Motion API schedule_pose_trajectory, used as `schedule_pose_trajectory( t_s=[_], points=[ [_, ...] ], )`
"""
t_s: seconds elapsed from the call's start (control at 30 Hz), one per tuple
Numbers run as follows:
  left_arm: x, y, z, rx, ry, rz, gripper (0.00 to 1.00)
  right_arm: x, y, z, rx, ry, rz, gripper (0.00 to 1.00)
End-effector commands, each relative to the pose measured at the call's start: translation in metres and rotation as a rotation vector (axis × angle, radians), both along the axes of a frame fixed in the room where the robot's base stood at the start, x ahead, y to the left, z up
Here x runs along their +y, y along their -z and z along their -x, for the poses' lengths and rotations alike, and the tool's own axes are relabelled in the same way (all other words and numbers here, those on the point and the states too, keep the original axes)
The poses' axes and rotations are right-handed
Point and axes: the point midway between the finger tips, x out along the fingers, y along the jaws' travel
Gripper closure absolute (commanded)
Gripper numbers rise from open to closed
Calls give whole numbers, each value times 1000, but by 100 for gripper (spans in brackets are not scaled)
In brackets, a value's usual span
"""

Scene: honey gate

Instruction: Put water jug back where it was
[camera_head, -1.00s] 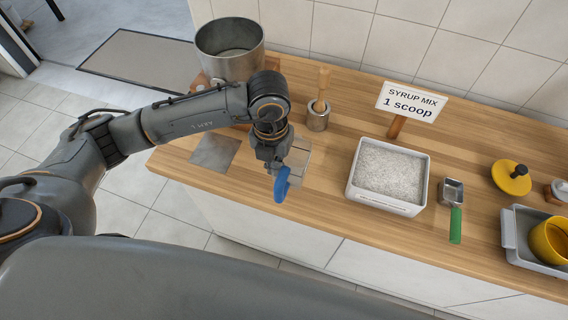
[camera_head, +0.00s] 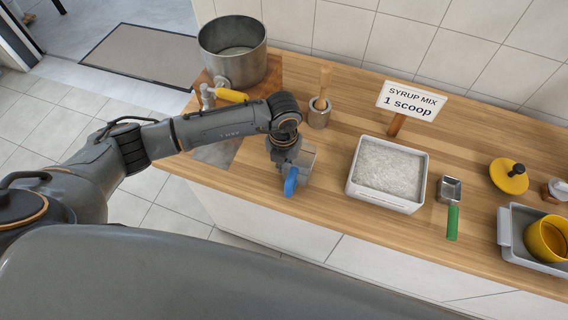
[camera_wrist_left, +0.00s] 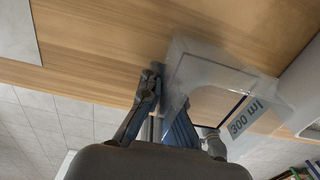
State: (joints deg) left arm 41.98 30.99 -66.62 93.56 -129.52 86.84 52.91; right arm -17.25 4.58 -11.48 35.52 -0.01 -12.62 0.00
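The water jug (camera_head: 308,154) is a small clear container with a blue handle (camera_head: 291,182). It is over the wooden counter, between the grey plate and the white bin, and partly hidden by my gripper. My left gripper (camera_head: 288,168) is shut on the jug's blue handle. In the left wrist view my gripper's fingers (camera_wrist_left: 165,115) are at the handle, and the clear jug (camera_wrist_left: 205,70) has a "300 ml" mark. I cannot tell whether the jug's base touches the counter. My right gripper is not in view.
A steel pot (camera_head: 233,52) with a yellow-levered tap stands behind my left arm. A grey plate (camera_head: 218,152) lies below it. A metal cup with a pestle (camera_head: 319,113), a white bin (camera_head: 388,175) and a green-handled scoop (camera_head: 452,208) are to the right.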

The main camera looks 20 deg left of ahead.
Motion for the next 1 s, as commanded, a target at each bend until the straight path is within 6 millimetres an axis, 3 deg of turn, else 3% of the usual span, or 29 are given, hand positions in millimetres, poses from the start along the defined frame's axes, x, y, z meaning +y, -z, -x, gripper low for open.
schedule_pose_trajectory(
  t_s=[0.07, 0.23, 0.63, 0.77, 1.0],
  points=[
    [0, 3, 0, -1, 0, 1, 100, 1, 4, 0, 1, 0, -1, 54],
    [0, 3, 0, 0, 0, 0, 72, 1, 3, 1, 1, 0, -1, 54],
    [0, -4, -1, -1, 0, 0, 72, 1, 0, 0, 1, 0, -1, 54],
    [0, -24, -1, -4, 2, 2, 72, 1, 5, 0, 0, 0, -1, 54],
    [0, -77, -1, -5, 1, 2, 72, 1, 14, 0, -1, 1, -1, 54]
  ],
)
